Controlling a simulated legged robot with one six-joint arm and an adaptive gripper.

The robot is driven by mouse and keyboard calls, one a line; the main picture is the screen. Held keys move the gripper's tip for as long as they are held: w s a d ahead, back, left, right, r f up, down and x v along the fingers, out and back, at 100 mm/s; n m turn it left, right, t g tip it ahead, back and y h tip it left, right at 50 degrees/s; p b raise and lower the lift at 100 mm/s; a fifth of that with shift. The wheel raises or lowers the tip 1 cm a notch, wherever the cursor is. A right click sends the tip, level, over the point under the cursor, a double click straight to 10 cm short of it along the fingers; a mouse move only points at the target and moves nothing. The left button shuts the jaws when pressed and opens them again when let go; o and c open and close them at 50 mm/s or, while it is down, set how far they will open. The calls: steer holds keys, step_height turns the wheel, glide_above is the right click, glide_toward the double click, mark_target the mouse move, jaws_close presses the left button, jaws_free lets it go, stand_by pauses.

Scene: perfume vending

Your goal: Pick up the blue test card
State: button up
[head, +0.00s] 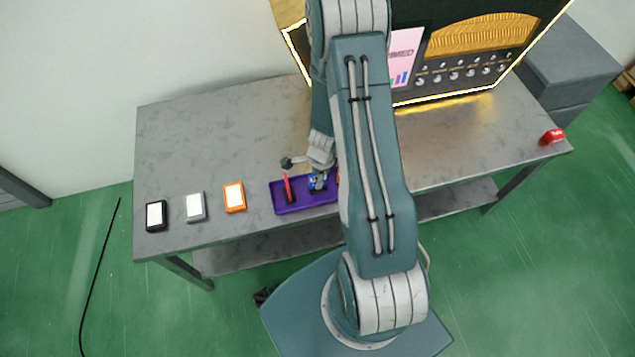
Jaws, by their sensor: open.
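The blue test card (313,184) shows as a small blue patch in the purple tray (280,210), partly hidden by my gripper. My gripper (318,188) is open and points down over the tray at the blue card. Whether its fingers are around the card or only above it I cannot tell. A red card (288,188) stands upright in the left part of the same tray. My arm covers the right end of the tray, where a small orange-red edge shows beside the arm.
Orange (234,197), grey (195,207) and black (156,215) boxes with white tops lie left of the tray on the grey metal table (230,130). A lit black display (470,65) stands at the back right. A red object (553,136) sits at the right end.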

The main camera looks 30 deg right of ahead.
jaws_close()
steer(key=shift+r, duration=0.15)
